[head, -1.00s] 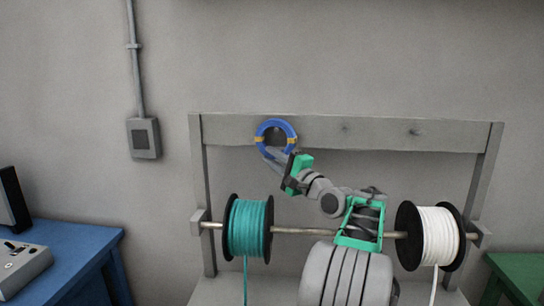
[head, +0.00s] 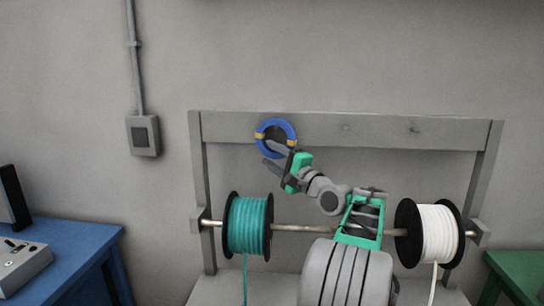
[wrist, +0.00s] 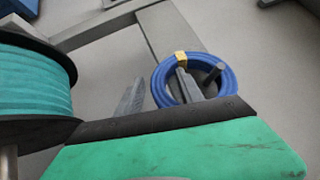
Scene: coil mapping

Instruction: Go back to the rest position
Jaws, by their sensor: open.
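A blue coil (head: 291,131) with yellow bands hangs on a peg on the grey board (head: 240,127) of the rack. In the wrist view the coil (wrist: 161,91) surrounds the dark peg (wrist: 213,73). My gripper (head: 272,155) is open and empty at the coil's lower edge. In the wrist view my gripper (wrist: 157,92) has one finger overlapping the coil near a yellow band, and the other finger left of it. I cannot tell whether the finger touches the coil. The contact area is partly hidden.
Below the board, a rod (head: 302,229) carries a teal spool (head: 247,225) and a white spool (head: 437,234). A blue table (head: 75,258) stands left and a green table (head: 519,270) right.

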